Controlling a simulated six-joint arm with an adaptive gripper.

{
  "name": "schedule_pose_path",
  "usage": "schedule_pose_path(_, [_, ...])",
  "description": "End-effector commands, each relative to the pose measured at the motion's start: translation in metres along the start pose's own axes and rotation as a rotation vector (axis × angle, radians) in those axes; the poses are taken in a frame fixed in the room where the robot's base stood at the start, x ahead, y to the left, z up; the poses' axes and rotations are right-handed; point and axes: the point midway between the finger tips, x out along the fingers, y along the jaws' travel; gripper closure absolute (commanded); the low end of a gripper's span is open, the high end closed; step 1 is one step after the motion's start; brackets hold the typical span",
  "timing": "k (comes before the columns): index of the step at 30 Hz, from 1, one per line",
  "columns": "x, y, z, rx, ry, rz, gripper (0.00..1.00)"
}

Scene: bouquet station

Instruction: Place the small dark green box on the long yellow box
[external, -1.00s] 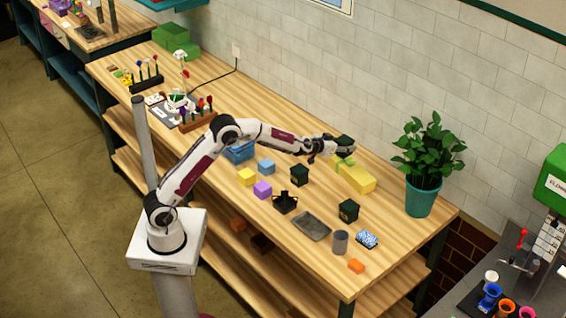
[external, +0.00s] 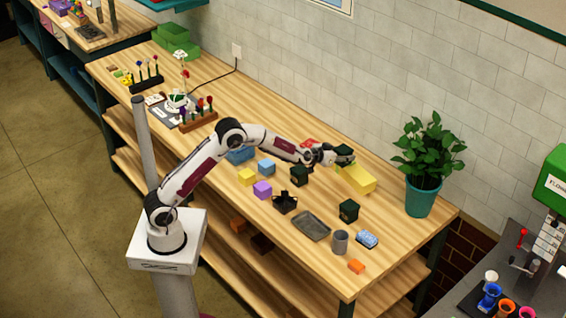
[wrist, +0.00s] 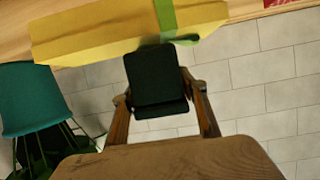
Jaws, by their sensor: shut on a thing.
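My gripper (external: 334,155) is shut on a small dark green box (external: 344,152), at the upper-left end of the long yellow box (external: 358,179). In the wrist view the dark green box (wrist: 155,82) sits between the two fingers (wrist: 160,106). The long yellow box (wrist: 95,38) with a green ribbon (wrist: 166,18) lies just beyond it there. The held box overlaps the yellow box in the picture; I cannot tell whether they touch. Part of the yellow box is hidden behind the gripper and held box.
Other dark green boxes stand nearby, one left (external: 299,176) and one in front (external: 348,210). A potted plant (external: 421,165) stands to the right. A grey tray (external: 312,226), a grey cup (external: 340,241) and a blue sponge (external: 367,239) lie near the front. A red item (external: 309,143) is behind the arm.

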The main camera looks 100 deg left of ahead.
Motion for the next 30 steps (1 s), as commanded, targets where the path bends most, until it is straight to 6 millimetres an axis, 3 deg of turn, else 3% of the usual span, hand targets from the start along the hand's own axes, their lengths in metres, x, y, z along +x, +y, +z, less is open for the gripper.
schedule_pose_path(5, [0.006,0.0,0.014,-0.001,0.0,0.0,0.81])
schedule_pose_path(20, [0.007,0.0,0.018,0.0,0.001,0.0,0.81])
schedule_pose_path(21, [0.007,0.0,0.018,0.0,0.0,0.0,0.47])
schedule_pose_path(22, [0.007,0.0,0.018,0.0,0.0,0.0,0.4])
schedule_pose_path(30, [0.007,0.0,0.018,-0.001,0.0,0.0,0.4])
